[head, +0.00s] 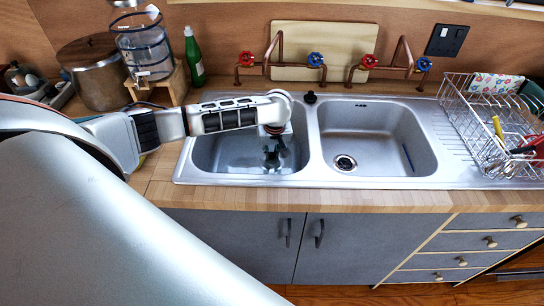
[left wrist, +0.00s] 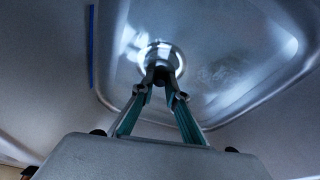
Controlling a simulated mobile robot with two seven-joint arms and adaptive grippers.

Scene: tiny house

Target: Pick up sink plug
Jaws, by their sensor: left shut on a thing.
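My left gripper (head: 272,160) reaches down into the left basin of the metal sink (head: 215,165). In the left wrist view its two fingers (left wrist: 161,80) come together on a small dark piece, which I take to be the sink plug (left wrist: 162,73). This sits at the round shiny drain (left wrist: 155,52) on the basin floor. The fingers hide most of the plug, and I cannot tell whether it is seated or lifted. In the head view the gripper and arm cover that drain. My right gripper is not in view.
A small black knob (head: 310,97) stands on the rim behind the divider. Copper taps (head: 316,60) line the back. A wire dish rack (head: 470,105) is at right; a green bottle (head: 194,58) is at left.

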